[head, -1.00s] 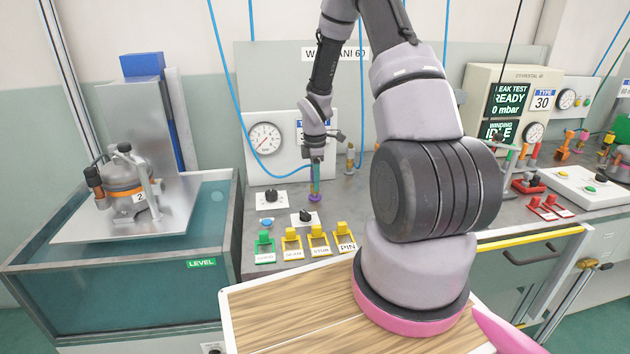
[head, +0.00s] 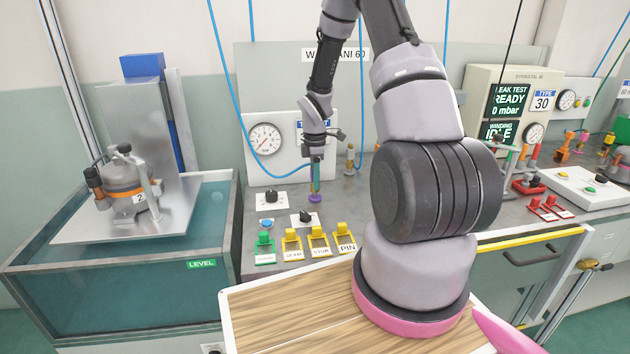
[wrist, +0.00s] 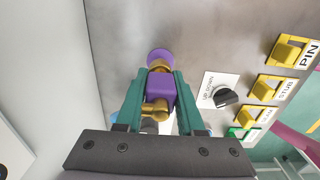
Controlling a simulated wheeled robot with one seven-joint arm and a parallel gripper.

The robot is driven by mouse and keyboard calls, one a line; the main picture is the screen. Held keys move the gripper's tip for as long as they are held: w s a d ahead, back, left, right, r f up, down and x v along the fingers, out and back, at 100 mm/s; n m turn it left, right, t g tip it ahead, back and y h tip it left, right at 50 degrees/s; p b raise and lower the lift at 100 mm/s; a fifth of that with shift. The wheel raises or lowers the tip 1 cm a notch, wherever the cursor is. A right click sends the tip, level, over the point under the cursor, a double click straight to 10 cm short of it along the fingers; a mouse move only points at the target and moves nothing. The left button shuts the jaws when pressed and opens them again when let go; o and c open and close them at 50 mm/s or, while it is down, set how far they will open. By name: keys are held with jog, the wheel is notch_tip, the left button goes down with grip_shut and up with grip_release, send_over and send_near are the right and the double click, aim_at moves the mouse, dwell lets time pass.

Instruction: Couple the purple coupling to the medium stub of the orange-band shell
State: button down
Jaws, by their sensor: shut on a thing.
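My gripper (wrist: 157,105) is shut on the purple coupling (wrist: 160,90), whose brass fittings show between the green fingers in the wrist view. In the head view my gripper (head: 315,178) points down over the grey bench, with the purple end of the coupling (head: 315,198) below the fingertips. The orange-band shell (head: 124,188) stands on a metal platform at the left, marked 2. It has a dark cap on top and upright stubs at its sides; which stub is the medium one I cannot tell. The coupling is well to the right of the shell, apart from it.
The metal platform (head: 75,227) sits over a glass-walled water tank (head: 100,290). A gauge panel (head: 285,150) stands behind my gripper. Rotary knobs (head: 305,217) and yellow and green tagged switches (head: 318,240) are on the bench below. A blue hose (head: 228,90) hangs between tank and gripper.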

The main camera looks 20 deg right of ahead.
jog(key=shift+r, duration=1.95)
jog(key=c, duration=1.2)
grip_release()
jog(key=shift+c, duration=0.2)
grip_shut()
jog(key=shift+a, duration=0.1)
